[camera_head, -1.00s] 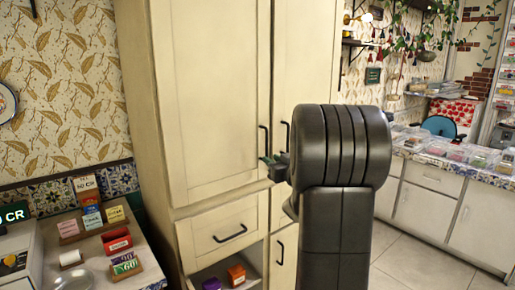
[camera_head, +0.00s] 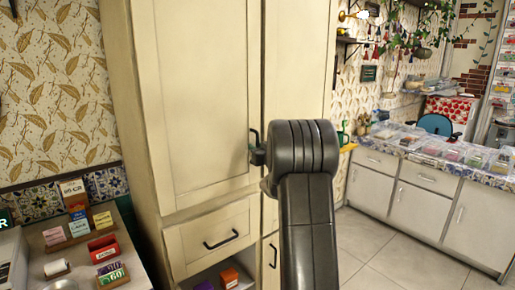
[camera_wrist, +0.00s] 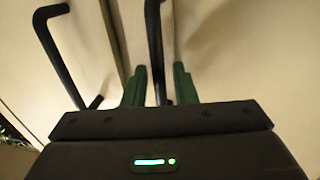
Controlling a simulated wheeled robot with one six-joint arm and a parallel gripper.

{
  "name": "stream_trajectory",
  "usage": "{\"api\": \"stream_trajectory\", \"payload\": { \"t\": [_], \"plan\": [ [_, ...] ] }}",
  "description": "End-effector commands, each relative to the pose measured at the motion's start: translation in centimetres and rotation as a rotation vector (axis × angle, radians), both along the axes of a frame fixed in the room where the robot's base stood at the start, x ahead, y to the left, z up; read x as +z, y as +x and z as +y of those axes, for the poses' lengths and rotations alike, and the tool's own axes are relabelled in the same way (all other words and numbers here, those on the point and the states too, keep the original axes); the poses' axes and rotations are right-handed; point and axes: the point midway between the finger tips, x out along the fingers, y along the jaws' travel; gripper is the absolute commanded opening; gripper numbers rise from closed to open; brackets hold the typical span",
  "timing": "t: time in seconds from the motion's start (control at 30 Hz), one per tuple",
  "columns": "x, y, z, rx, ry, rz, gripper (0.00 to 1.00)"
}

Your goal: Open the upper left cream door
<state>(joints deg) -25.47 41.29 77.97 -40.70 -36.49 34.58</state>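The upper left cream door (camera_head: 200,95) is a tall panel of the cabinet and looks closed in the head view. Its black handle (camera_head: 254,138) is near the door's right edge, partly hidden by my gripper (camera_head: 254,155). In the wrist view, my gripper (camera_wrist: 159,88) has two green fingers, one on each side of a black bar handle (camera_wrist: 156,50). A gap shows beside the bar, so the fingers look open around it. By its place in the head view, this is the left door's handle. A second black handle (camera_wrist: 58,60) stands outside the fingers.
The upper right cream door (camera_head: 298,70) is beside it, its handle hidden behind my arm. Below is a drawer (camera_head: 215,238) over an open compartment with small boxes. A counter with cards (camera_head: 70,245) is at left. Clear tiled floor (camera_head: 385,250) is at right.

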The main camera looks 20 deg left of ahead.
Motion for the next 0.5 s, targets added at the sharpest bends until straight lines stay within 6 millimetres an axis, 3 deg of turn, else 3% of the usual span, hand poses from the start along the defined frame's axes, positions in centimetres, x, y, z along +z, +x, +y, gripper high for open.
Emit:
{"api": "stream_trajectory", "payload": {
  "t": [0.17, 0.3, 0.5],
  "plan": [
    [-0.01, -0.01, -0.01, 0.000, 0.000, 0.000, 0.25],
    [0.00, -0.01, -0.03, 0.000, 0.000, 0.000, 0.00],
    [0.00, -0.03, -0.04, 0.000, 0.000, 0.000, 0.00]
  ]
}}
